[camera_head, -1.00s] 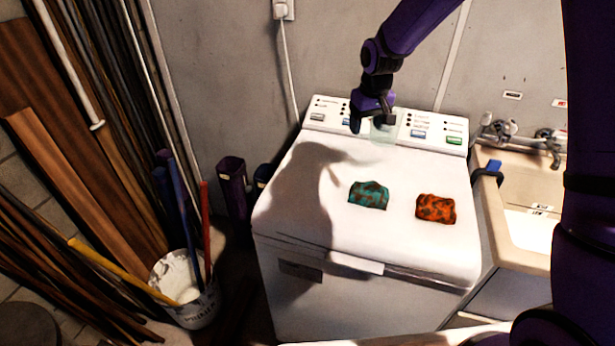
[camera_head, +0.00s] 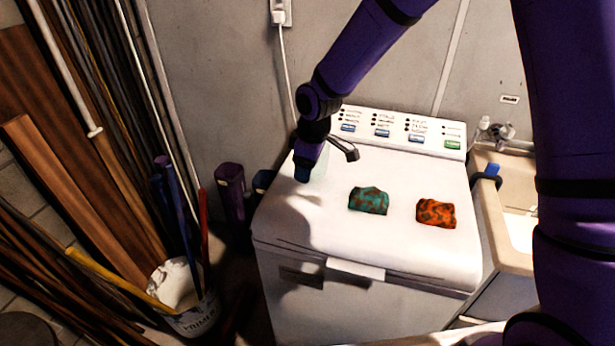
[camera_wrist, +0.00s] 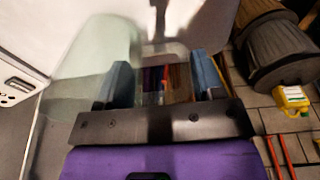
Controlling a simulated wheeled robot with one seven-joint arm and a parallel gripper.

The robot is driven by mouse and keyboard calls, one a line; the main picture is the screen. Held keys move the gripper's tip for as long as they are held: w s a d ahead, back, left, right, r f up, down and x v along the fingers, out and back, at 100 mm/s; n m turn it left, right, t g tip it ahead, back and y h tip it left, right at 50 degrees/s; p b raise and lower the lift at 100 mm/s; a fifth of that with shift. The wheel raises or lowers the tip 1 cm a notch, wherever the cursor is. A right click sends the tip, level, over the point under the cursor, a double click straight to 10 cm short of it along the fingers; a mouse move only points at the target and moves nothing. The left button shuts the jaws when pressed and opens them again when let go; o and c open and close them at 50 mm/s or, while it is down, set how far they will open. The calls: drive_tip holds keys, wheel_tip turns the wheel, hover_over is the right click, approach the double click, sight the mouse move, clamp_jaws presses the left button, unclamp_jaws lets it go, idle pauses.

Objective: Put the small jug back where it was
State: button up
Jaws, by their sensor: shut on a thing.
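The small jug (camera_head: 319,168) is pale, greenish and see-through. My gripper (camera_head: 325,160) is shut on it, over the back left part of the white washing machine top (camera_head: 400,180). In the wrist view the jug (camera_wrist: 95,60) fills the left side, beside and partly behind the left finger of my gripper (camera_wrist: 163,85). The head view does not clearly show whether the jug's base touches the top. The gripper hides part of it.
A teal patterned bundle (camera_head: 369,200) and an orange patterned bundle (camera_head: 436,212) lie on the machine top. The control panel (camera_head: 400,130) rises behind. A sink (camera_head: 515,200) stands at the right. A white bucket (camera_head: 185,300) with poles stands on the floor at the left.

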drive_tip(key=shift+f, duration=1.75)
drive_tip(key=shift+f, duration=0.15)
drive_tip(key=o, duration=1.2)
drive_tip(key=r, duration=0.4)
drive_tip(key=d+r, duration=0.1)
drive_tip(key=r, duration=0.3)
drive_tip(key=s+r, duration=0.1)
drive_tip(key=r, duration=0.3)
drive_tip(key=shift+d+r, duration=0.1)
drive_tip(key=shift+d, duration=0.2)
